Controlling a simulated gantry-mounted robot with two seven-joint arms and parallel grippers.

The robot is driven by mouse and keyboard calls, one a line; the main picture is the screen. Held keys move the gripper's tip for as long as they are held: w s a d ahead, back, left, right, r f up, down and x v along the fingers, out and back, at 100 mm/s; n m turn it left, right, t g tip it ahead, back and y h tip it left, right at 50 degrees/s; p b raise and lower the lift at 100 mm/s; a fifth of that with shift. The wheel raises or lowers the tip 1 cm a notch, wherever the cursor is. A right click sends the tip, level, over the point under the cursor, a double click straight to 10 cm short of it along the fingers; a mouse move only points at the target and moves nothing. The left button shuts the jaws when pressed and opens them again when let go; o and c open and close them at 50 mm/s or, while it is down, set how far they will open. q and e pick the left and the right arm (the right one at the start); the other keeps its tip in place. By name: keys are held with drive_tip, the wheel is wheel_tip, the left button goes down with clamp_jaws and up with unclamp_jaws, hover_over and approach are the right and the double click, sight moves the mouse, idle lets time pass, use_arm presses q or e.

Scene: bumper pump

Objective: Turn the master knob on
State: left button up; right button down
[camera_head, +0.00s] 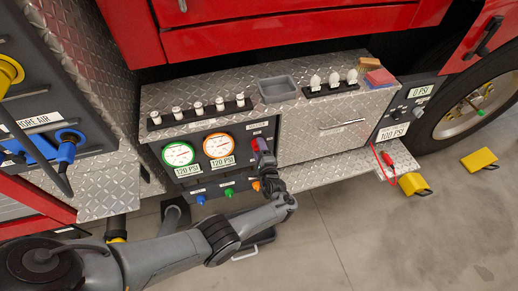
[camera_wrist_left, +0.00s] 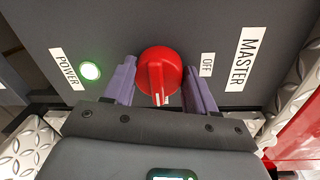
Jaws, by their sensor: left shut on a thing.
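The red master knob (camera_wrist_left: 159,72) sits on a dark panel in the left wrist view. Its raised grip runs toward the bottom of that view. A "MASTER" label (camera_wrist_left: 243,60) and an "OFF" label (camera_wrist_left: 207,64) lie to its right. A "POWER" label (camera_wrist_left: 65,69) is on the left, next to a lit green light (camera_wrist_left: 90,71). My left gripper (camera_wrist_left: 162,88) is shut on the knob, with one purple finger on each side. In the head view my left gripper (camera_head: 262,148) is against the right part of the gauge panel and mostly hides the knob. My right gripper is not in view.
Two round gauges (camera_head: 179,154) (camera_head: 219,145) are left of my gripper, with small coloured knobs (camera_head: 229,192) below. A grey tray (camera_head: 278,89) and white fittings stand on the metal ledge. A closed drawer (camera_head: 325,132) is to the right. Yellow chocks (camera_head: 413,184) lie on the floor.

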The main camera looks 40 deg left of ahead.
use_arm(q)
drive_tip(key=o, duration=1.1)
drive_tip(key=shift+c, duration=0.2)
drive_tip(key=f+p+v, duration=0.1)
drive_tip(key=p+v, duration=0.2)
drive_tip(key=v, duration=0.7)
drive_tip(key=shift+s+d+r, duration=0.25)
drive_tip(key=shift+d+r, duration=0.15)
drive_tip(key=shift+r, duration=0.05)
